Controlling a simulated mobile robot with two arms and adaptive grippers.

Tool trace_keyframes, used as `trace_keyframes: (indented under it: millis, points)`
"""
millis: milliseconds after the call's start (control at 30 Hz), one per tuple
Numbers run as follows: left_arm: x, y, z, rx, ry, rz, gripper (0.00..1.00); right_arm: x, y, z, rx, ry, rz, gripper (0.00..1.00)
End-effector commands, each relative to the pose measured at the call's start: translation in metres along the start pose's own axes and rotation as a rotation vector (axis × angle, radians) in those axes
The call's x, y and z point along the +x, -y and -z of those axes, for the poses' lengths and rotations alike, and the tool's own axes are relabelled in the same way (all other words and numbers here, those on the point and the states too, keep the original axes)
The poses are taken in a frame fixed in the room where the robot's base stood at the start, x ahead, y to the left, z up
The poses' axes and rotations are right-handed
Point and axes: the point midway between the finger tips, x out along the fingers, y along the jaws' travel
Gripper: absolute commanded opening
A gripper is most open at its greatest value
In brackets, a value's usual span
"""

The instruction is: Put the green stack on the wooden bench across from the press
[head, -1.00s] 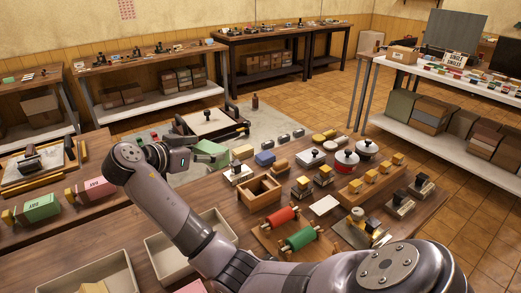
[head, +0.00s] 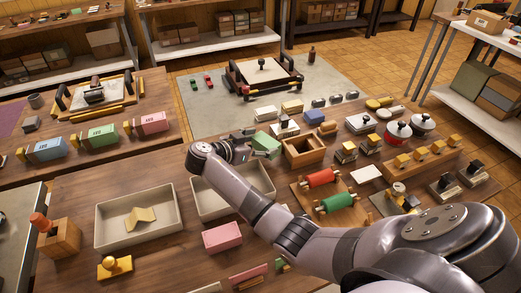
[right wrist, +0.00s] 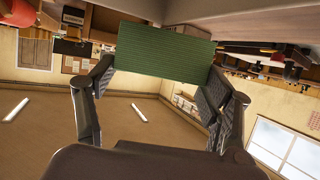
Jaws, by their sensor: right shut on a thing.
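The green stack (head: 266,143) is a small green block with fine layered lines on its face. My right gripper (head: 248,147) is shut on it and holds it over the middle of the wooden table, beside the open wooden box. In the right wrist view the stack (right wrist: 165,52) sits between the two fingers (right wrist: 162,75). A black framed device with a plate and handle (head: 262,75), possibly the press, stands on the grey area behind. A wooden bench (head: 150,95) with coloured boxes lies at the left. My left gripper is not in view.
Close to the held stack are a wooden box (head: 305,151), a pale tray (head: 215,206) and small blocks. Another tray (head: 137,240) holds a folded yellow piece. Red and green rollers (head: 320,178) lie to the right. The left bench has some bare wood toward its right end.

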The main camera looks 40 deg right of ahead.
Motion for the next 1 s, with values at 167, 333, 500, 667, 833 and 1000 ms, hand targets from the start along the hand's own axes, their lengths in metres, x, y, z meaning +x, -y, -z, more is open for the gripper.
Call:
trace_keyframes:
  millis: [167, 333, 500, 667, 833, 1000]
  points:
    - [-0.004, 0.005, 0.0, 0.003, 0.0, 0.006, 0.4, 0.009, -0.001, -0.022, -0.004, 0.0, -0.002, 0.43]
    - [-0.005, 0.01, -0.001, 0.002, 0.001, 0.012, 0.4, 0.014, 0.0, -0.034, -0.001, 0.001, 0.0, 0.43]
    - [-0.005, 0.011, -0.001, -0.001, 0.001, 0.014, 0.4, 0.014, 0.0, -0.035, 0.0, 0.001, 0.0, 0.43]
    - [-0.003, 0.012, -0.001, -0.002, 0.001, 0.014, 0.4, 0.015, -0.001, -0.036, -0.001, 0.001, -0.001, 0.77]
    - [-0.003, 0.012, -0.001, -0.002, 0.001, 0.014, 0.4, 0.015, -0.001, -0.036, -0.001, 0.001, -0.001, 0.88]
    - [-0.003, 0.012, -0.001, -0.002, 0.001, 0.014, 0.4, 0.015, -0.001, -0.035, -0.001, 0.001, -0.001, 0.95]
